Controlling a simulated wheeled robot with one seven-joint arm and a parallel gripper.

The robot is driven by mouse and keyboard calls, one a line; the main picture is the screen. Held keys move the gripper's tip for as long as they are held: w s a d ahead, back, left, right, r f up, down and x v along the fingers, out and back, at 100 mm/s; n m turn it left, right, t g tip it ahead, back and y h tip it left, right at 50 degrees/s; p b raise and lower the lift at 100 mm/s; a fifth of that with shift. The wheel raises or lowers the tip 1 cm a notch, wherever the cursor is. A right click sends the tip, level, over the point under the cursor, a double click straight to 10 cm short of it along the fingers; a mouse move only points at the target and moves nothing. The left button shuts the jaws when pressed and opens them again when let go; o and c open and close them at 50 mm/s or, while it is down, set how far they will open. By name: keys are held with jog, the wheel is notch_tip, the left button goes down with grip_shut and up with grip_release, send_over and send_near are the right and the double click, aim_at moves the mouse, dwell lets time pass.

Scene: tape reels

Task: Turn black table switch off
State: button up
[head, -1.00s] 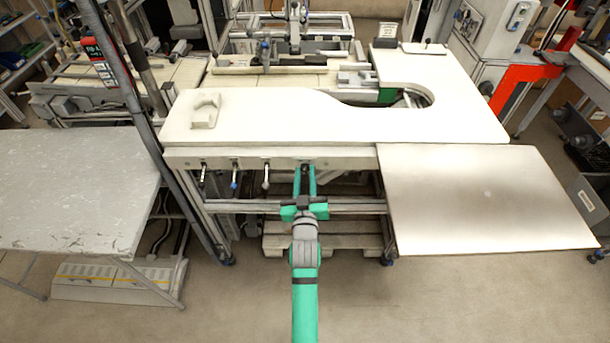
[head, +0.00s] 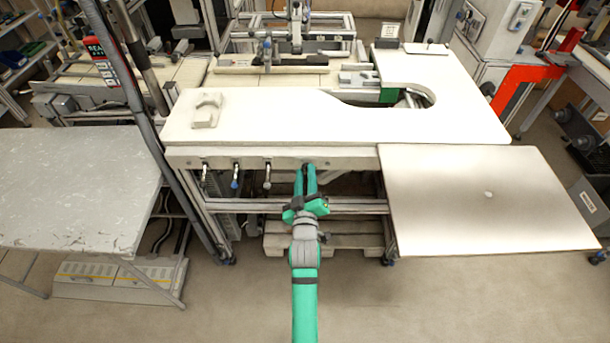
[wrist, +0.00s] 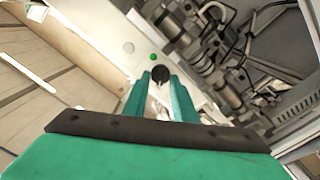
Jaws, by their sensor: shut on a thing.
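The black switch (wrist: 160,73) is a round dark knob on the pale front edge of the white table (head: 270,125). In the wrist view it sits between the tips of my gripper (wrist: 160,82), with a green dot close by. In the head view my green gripper (head: 307,170) reaches the table's front edge, right of three hanging levers, and its fingers hide the switch. The fingers are close together and shut on the switch. The gripper looks rolled relative to the table edge.
Three levers (head: 235,178) hang from the front edge to the left. A light square panel (head: 490,200) adjoins on the right, and a grey worn table (head: 75,190) stands at the left. Frame bars and a pallet (head: 330,244) lie below the edge.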

jog(key=o, duration=1)
jog(key=shift+s, duration=0.1)
jog(key=s, duration=1)
jog(key=shift+s, duration=0.35)
jog(key=shift+f, duration=0.1)
